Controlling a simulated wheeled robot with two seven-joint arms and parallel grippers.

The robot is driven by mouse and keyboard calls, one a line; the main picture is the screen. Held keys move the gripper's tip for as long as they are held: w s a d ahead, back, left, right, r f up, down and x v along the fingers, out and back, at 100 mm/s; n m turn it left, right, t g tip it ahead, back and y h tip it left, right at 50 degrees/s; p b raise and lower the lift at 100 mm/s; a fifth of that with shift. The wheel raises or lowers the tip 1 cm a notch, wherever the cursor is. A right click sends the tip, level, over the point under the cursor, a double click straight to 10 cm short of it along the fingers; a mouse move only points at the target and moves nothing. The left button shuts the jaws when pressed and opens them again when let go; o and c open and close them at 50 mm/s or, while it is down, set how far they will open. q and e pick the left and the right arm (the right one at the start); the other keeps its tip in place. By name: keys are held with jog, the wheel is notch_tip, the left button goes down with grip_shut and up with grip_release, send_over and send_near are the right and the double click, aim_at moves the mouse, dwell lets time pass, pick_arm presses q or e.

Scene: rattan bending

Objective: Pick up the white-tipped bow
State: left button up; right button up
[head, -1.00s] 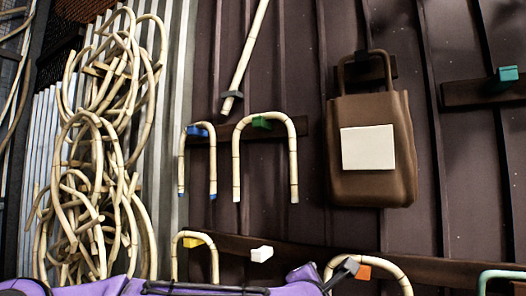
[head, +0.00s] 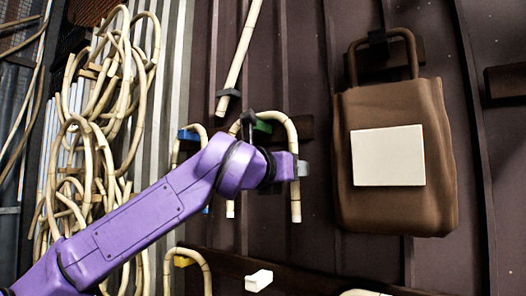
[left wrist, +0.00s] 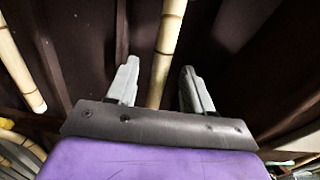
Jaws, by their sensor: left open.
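The white-tipped bow (head: 294,135) is an upside-down U of pale rattan on a green peg (head: 263,127). Its right leg hangs to a white tip, and my left arm hides part of its left leg. In the head view my left gripper (head: 302,168) is at the right leg. In the left wrist view its two grey fingers (left wrist: 157,88) are open, with a rattan leg (left wrist: 170,40) running between them. Contact cannot be told. Another leg with a pale tip (left wrist: 38,105) hangs at the left. My right gripper is not in view.
A blue-tipped bow (head: 203,130) hangs just left, partly behind my arm. A brown bag (head: 390,205) hangs at the right. A straight cane (head: 238,60) is above. A lower bow (head: 206,270) and a white peg (head: 258,280) are below.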

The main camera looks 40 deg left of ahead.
pick_arm(q)
jog(key=w+p, duration=0.2)
jog(key=w, duration=0.2)
jog(key=shift+w+r, duration=0.1)
jog(key=shift+w, duration=0.3)
jog(key=shift+a, duration=0.15)
grip_shut()
